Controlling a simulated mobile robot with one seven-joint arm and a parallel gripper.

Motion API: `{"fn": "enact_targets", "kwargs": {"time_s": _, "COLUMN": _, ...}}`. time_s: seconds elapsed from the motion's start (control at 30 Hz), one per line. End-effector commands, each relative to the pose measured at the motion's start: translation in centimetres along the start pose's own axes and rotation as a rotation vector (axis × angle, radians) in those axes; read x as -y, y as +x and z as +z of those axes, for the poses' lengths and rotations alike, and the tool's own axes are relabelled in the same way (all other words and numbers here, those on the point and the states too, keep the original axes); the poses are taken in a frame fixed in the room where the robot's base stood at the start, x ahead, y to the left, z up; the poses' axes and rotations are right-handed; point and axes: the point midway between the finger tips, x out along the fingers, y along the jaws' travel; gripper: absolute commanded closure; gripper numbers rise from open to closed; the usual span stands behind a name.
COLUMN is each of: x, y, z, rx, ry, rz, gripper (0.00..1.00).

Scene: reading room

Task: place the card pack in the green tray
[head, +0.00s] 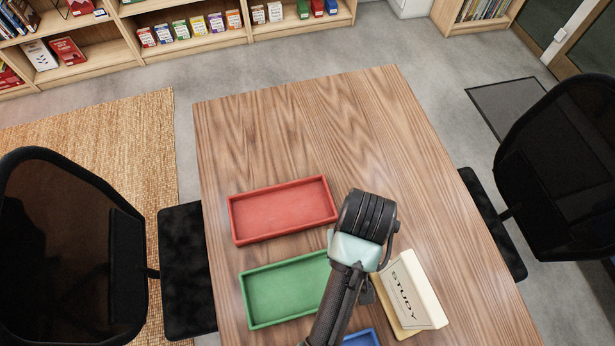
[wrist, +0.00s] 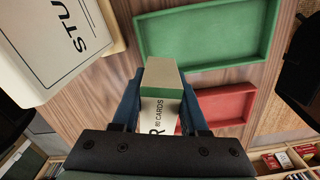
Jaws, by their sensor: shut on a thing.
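The card pack (wrist: 160,108) is between the fingers of my gripper (wrist: 160,92) in the wrist view; it is white with dark lettering, a green band and a beige end. My gripper is shut on it. The green tray (head: 285,290) lies on the table in the head view, partly covered by my arm, and its visible floor is empty. It also shows in the wrist view (wrist: 205,38), beyond the pack and to its right. The pack is apart from the tray's floor in that view. In the head view my arm hides the pack and the fingers.
An empty red tray (head: 283,208) lies behind the green one. A blue tray (head: 362,339) shows partly at the bottom edge. A cream STUDY sign (head: 414,290) stands right of my arm. The far table (head: 300,120) is clear. Black chairs flank the table.

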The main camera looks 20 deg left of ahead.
Motion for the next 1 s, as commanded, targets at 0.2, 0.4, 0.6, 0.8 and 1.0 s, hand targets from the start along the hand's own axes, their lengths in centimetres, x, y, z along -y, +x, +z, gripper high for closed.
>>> {"fn": "enact_targets", "kwargs": {"time_s": 0.2, "x": 0.8, "y": 0.5, "z": 2.6, "rx": 0.001, "ry": -0.247, "rz": 0.005, "gripper": 1.0}}
{"fn": "enact_targets", "kwargs": {"time_s": 0.4, "x": 0.8, "y": 0.8, "z": 2.9, "rx": 0.002, "ry": -0.281, "rz": 0.005, "gripper": 1.0}}
{"fn": "enact_targets", "kwargs": {"time_s": 0.6, "x": 0.8, "y": 4.3, "z": 3.0, "rx": 0.004, "ry": -0.279, "rz": 0.004, "gripper": 1.0}}
{"fn": "enact_targets", "kwargs": {"time_s": 0.8, "x": 0.8, "y": 6.7, "z": 2.9, "rx": 0.002, "ry": -0.277, "rz": 0.005, "gripper": 1.0}}
{"fn": "enact_targets", "kwargs": {"time_s": 1.0, "x": 0.8, "y": 9.4, "z": 2.9, "rx": 0.003, "ry": -0.278, "rz": 0.005, "gripper": 1.0}}
